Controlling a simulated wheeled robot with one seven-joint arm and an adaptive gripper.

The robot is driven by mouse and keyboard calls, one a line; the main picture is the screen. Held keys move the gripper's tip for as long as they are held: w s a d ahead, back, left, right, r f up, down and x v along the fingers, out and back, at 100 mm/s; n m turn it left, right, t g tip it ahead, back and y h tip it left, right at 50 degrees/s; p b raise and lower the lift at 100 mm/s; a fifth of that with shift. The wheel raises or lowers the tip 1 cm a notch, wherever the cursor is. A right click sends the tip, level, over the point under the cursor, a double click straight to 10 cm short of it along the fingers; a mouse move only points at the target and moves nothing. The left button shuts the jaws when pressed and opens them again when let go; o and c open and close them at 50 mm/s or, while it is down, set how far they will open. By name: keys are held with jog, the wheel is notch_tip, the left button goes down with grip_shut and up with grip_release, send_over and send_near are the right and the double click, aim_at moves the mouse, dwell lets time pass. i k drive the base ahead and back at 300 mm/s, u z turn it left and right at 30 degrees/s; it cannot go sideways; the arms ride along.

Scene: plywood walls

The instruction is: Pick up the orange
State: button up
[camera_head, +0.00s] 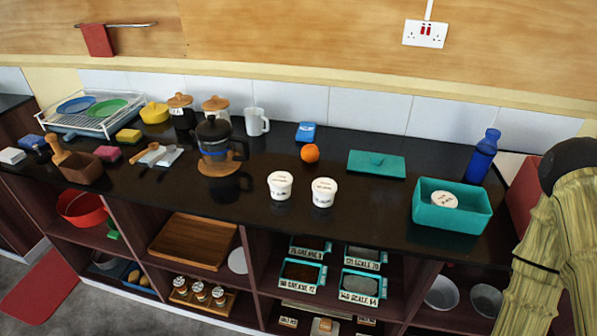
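The orange (310,153) is a small round fruit on the black countertop (250,215), near the middle of the head view. It stands apart from its neighbours, with a blue packet (306,132) behind it and two white tubs, a left one (280,185) and a right one (324,192), in front of it. My gripper cannot be made out in the head view. A large tan, ribbed shape with a dark rounded top fills the right edge; I cannot tell whether it is part of my arm.
A teal lid (377,164) lies right of the orange; a teal tub (452,205) and blue bottle (484,156) stand farther right. A French press (217,147) and white mug (257,122) stand left. Open shelves below hold labelled trays (303,274). Counter around the orange is clear.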

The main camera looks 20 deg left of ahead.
aim_at(310, 152)
jog(key=k, duration=0.3)
jog(key=u, duration=0.7)
